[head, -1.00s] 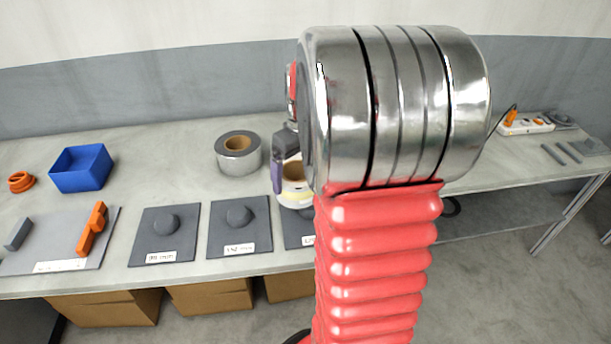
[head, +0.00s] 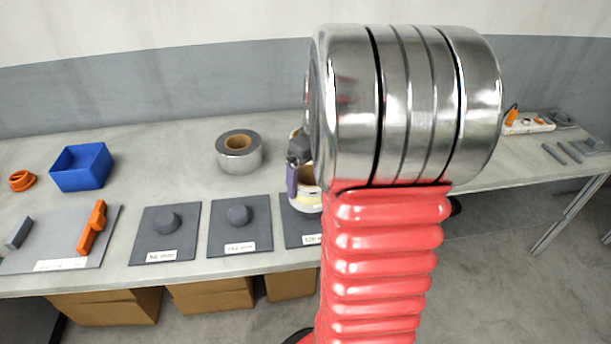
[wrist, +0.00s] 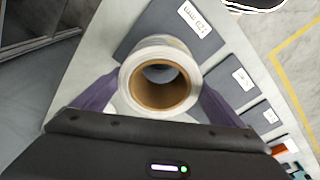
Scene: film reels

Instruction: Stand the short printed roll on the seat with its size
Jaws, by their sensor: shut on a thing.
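My gripper (wrist: 158,100) has its purple fingers on either side of a short roll (wrist: 191,72) with a brown cardboard core. In the head view the roll (head: 310,202) is pale with a yellowish band, upright, and partly hidden by my arm. It appears over the rightmost dark seat plate (head: 296,234), which also shows behind the roll in the wrist view (wrist: 137,32). I cannot tell the gap between them. The middle seat (head: 238,214) and left seat (head: 167,219) are bare, each with a round boss and a label.
A silver roll (head: 239,158) stands behind the seats. A blue bin (head: 81,168), an orange ring (head: 21,181) and a grey board (head: 60,248) with an orange piece lie at left. A power strip (head: 527,124) is at far right. Cardboard boxes (head: 208,297) sit below the table.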

